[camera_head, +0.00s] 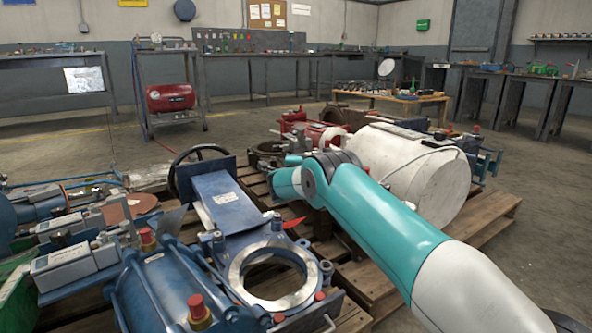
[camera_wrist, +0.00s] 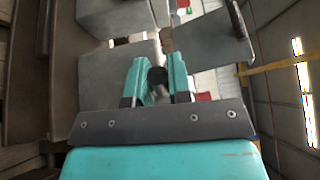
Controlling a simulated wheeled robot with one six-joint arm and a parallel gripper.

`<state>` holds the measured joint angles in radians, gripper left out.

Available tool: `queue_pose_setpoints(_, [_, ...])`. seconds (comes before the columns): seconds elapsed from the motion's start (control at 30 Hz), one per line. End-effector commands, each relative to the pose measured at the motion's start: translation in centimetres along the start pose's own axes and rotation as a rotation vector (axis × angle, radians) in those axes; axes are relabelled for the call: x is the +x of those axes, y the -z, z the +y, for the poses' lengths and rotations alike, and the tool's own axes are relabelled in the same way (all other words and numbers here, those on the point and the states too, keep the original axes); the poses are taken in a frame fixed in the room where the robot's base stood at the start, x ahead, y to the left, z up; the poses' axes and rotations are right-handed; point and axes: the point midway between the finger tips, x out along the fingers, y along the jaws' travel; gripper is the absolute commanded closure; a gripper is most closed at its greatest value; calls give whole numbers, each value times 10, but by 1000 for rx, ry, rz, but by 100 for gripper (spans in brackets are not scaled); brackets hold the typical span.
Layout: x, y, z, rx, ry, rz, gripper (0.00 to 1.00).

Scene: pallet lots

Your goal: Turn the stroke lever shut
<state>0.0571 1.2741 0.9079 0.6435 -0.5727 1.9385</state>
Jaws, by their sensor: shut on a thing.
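In the wrist view my gripper (camera_wrist: 157,75) has its two teal fingers closed about a dark round knob (camera_wrist: 157,77), which I take to be the end of the stroke lever. The rest of the lever is hidden or too small to make out. In the head view my teal arm reaches over the pallet and hides the fingers and lever. Beside the arm lies a blue valve body (camera_head: 228,205) with a round steel flange (camera_head: 272,275) and a black handwheel (camera_head: 197,160). A red tag (camera_head: 293,222) shows near it.
A large white cylinder (camera_head: 410,170) lies right behind my arm. Blue cylinders (camera_head: 165,290) and grey boxes (camera_head: 75,265) crowd the left. Wooden pallets (camera_head: 490,215) lie underneath. Benches and a red tank (camera_head: 170,98) stand farther back. Open floor shows at the right.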

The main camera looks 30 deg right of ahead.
Motion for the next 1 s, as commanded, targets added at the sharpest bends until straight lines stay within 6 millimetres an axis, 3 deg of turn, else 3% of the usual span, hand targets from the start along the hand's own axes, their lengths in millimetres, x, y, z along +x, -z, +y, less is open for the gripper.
queue_pose_setpoints(0.77, [5,-1,0,-6,0,100,100])
queue_pose_setpoints(0.8, [5,-1,0,-6,0,100,74])
queue_pose_setpoints(0.87, [5,-1,0,-6,0,100,60])
queue_pose_setpoints(0.9, [5,0,0,-6,0,100,56])
queue_pose_setpoints(1.0, [5,0,0,-7,1,100,56])
